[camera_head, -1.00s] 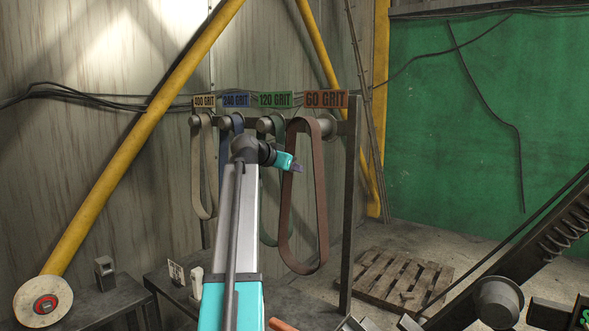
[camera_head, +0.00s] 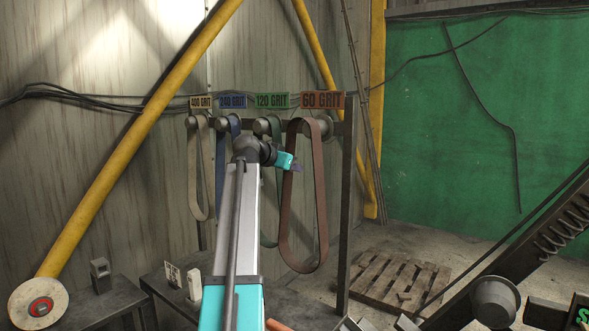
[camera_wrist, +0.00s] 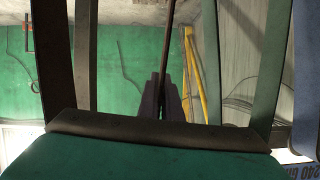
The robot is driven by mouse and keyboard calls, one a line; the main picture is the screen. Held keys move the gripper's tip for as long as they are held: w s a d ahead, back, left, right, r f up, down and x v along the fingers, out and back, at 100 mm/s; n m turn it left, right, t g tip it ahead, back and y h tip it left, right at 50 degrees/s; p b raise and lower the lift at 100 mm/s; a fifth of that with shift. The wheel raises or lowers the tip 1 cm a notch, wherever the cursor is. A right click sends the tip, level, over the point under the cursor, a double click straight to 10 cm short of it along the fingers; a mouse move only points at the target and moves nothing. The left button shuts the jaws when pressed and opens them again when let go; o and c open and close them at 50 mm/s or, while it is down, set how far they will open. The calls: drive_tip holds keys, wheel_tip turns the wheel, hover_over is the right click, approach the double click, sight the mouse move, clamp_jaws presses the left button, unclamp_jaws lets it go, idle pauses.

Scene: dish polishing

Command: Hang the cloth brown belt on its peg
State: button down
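The brown belt (camera_head: 321,215) hangs as a long upright loop below the 60 GRIT sign (camera_head: 322,100) in the head view. My gripper (camera_head: 297,168) is at the belt's left strand, below the loop's top. In the wrist view, a thin dark-brown strip, the belt seen edge-on (camera_wrist: 169,45), runs down between the fingertips (camera_wrist: 164,103), which look closed on it.
Left of it, the green belt (camera_head: 268,230), blue belt (camera_head: 222,165) and beige belt (camera_head: 194,180) hang on neighbouring pegs of the same rack. The rack's dark post (camera_head: 347,220) stands close to the right. A wooden pallet (camera_head: 395,278) lies on the floor beyond.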

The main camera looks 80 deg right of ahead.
drive_tip(key=s+d+b, duration=0.1)
drive_tip(key=s+d, duration=0.2)
drive_tip(key=d, duration=0.3)
drive_tip(key=shift+s+d, duration=0.3)
drive_tip(key=shift+d, duration=0.05)
idle(3.1)
drive_tip(key=shift+f, duration=0.25)
idle(0.5)
drive_tip(key=c, duration=1.9)
unclamp_jaws()
drive_tip(key=shift+o, duration=0.2)
drive_tip(key=shift+a, duration=0.1)
drive_tip(key=b+v, duration=0.2)
drive_tip(key=v, duration=1.1)
drive_tip(key=shift+w+a+r, duration=0.15)
drive_tip(key=shift+w+a, duration=0.05)
drive_tip(key=shift+a, duration=0.05)
